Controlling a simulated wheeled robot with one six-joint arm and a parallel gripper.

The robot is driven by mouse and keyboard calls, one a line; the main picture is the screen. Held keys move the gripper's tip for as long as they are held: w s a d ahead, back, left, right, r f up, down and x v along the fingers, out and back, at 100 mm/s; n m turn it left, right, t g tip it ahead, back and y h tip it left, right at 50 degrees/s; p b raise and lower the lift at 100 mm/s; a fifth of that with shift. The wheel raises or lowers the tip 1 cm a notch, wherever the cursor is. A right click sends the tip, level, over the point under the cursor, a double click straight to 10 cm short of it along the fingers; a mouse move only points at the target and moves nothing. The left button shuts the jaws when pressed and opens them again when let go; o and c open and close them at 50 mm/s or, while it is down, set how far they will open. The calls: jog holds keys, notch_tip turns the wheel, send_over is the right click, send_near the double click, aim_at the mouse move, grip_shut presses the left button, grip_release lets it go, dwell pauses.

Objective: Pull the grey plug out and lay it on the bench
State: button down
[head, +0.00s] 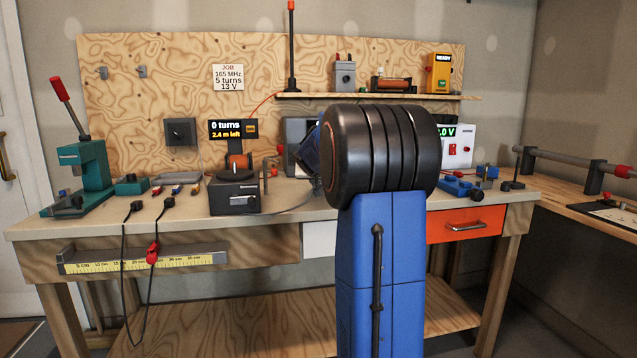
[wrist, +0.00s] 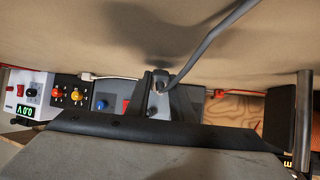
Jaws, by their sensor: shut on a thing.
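In the wrist view my gripper (wrist: 162,92) is shut on the grey plug (wrist: 160,80), which shows as a small grey piece between the fingers. A grey cable (wrist: 205,46) bends away from it over the bench top (wrist: 70,38). A grey box with a blue button (wrist: 101,103) is behind the fingers. I cannot tell whether the plug is still in a socket or clear of it.
A power supply (head: 458,150) reading 0.0 V stands to the right of my arm. A coil winder (head: 236,195) showing 0 turns stands left of it. A green press (head: 85,170) and several leads are farther left. The front left bench top has free room.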

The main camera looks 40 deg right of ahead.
jog(key=c, duration=1.5)
grip_release()
jog(key=shift+o, duration=0.2)
jog(key=v, duration=1.7)
jog(key=shift+s+a, duration=0.15)
jog(key=s+a+f+n+y, duration=0.2)
jog(key=s+a+f, duration=0.4)
jog(key=a, duration=0.5)
jog(key=s+a+f+n+y, duration=0.2)
jog(key=s+a+f, duration=0.45)
jog(key=a, duration=0.45)
jog(key=s+a+f+n+g+y, duration=0.3)
jog(key=s+a+f+n+y, duration=0.1)
jog(key=s+a+f, duration=1)
jog(key=s+n, duration=0.1)
jog(key=s, duration=0.3)
jog(key=shift+a+f+n+y, duration=0.3)
